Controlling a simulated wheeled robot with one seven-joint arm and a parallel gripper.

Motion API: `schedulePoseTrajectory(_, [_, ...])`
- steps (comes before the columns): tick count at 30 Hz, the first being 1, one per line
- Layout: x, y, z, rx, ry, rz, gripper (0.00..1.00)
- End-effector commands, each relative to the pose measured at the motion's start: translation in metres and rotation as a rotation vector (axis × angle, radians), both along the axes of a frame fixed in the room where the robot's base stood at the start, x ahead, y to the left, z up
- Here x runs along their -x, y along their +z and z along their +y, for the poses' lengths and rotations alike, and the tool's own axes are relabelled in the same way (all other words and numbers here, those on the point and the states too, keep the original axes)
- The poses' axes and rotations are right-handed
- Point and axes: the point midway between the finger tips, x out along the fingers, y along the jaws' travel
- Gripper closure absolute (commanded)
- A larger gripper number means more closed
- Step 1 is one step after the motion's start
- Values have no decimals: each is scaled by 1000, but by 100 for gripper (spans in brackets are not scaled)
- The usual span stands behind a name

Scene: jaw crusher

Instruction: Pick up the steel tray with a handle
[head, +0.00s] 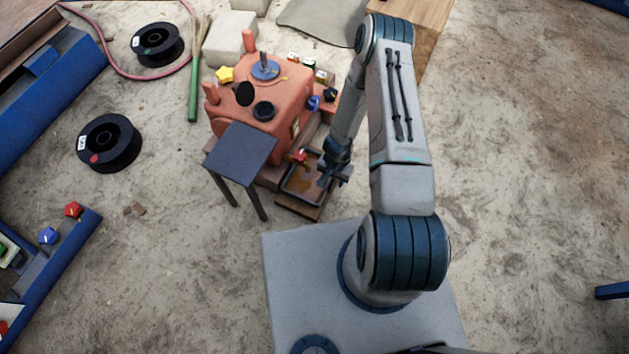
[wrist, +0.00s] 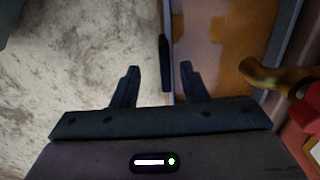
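The steel tray (head: 298,186) has a rusty brown inside and grey walls. It sits low at the front of the orange crusher. In the wrist view the tray (wrist: 222,62) fills the upper right, and a dark upright bar, which looks like its handle (wrist: 165,64), stands along its left wall. My gripper (head: 325,178) is over the tray's right side in the head view. In the wrist view my gripper (wrist: 158,82) is open, with the bar and left wall between its fingertips in the picture. I cannot tell whether the fingers touch anything.
The orange jaw crusher (head: 270,95) stands right behind the tray, with a small dark table (head: 240,146) to the left. A brass-coloured lever (wrist: 270,76) with a red part juts in at the wrist view's right.

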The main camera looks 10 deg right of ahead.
Motion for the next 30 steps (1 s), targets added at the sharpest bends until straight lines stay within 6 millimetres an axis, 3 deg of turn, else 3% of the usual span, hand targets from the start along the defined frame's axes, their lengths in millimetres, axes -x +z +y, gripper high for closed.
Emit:
schedulePoseTrajectory(13, [-8, -51, 4, -1, -1, -1, 60])
schedulePoseTrajectory(23, [-8, -55, 4, -1, 0, -1, 60])
schedulePoseTrajectory(27, [-8, -55, 4, -1, 0, -1, 99])
schedulePoseTrajectory(30, [-8, -55, 4, -1, 0, -1, 100])
